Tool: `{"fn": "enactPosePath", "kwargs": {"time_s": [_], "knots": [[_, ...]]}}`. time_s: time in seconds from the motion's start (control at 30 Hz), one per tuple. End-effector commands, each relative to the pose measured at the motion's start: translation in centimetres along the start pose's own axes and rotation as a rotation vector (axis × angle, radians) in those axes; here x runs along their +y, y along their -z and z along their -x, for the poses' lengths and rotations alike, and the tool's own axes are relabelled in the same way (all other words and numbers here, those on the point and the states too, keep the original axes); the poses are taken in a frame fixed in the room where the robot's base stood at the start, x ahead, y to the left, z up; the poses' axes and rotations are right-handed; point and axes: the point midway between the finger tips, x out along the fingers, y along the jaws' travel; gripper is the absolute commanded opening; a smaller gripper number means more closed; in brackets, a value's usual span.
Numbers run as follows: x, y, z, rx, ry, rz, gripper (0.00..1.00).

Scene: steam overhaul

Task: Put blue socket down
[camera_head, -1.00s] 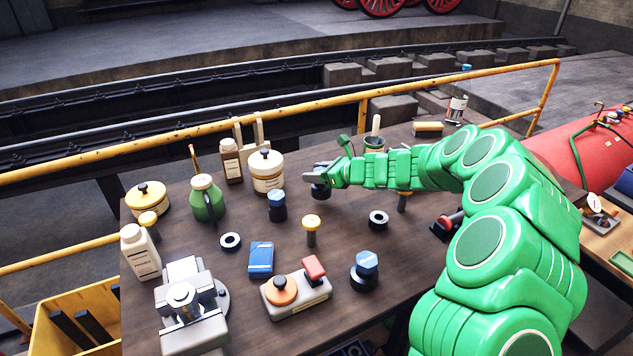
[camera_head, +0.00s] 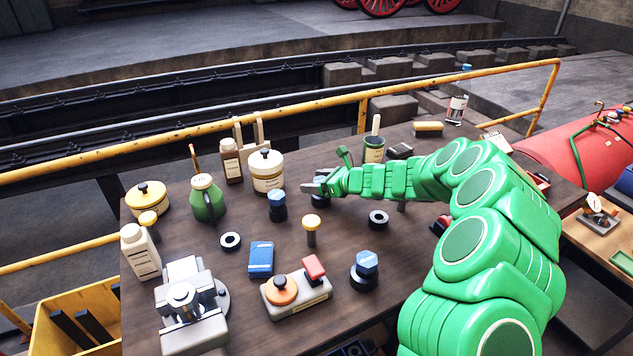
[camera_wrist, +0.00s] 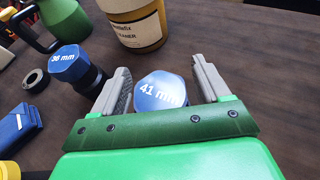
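A blue-topped socket marked 41 mm (camera_wrist: 160,92) is between the fingers of my gripper (camera_wrist: 165,85) in the wrist view. The fingers are spread, with the inner pad of the left one showing, and look clear of the socket's sides. In the head view my gripper (camera_head: 318,188) is low over the table, partly hiding this socket, whose dark lower part (camera_head: 318,201) shows below the fingers. A second blue socket marked 36 mm (camera_wrist: 72,66) stands upright to the left; it also shows in the head view (camera_head: 277,204). Another blue-topped socket (camera_head: 366,264) stands nearer the front.
Around the gripper stand a cream tub (camera_head: 267,172), a green can (camera_head: 207,200) and a yellow-topped tool (camera_head: 312,228). Dark rings (camera_head: 231,241) (camera_head: 378,219) and a blue box (camera_head: 261,258) lie on the wooden table (camera_head: 200,258). A yellow rail (camera_head: 300,108) runs behind.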

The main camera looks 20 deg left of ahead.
Motion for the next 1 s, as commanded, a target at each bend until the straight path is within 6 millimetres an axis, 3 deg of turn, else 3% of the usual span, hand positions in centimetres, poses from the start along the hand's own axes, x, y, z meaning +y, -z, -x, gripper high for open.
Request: {"fn": "enactPosePath", "kwargs": {"time_s": [0.43, 1.0], "knots": [[-0.1, -0.2, 0.6, 0.0, 0.001, -0.002, 0.79], [-0.1, -0.3, 7.7, -0.001, 0.002, -0.002, 0.79]]}}
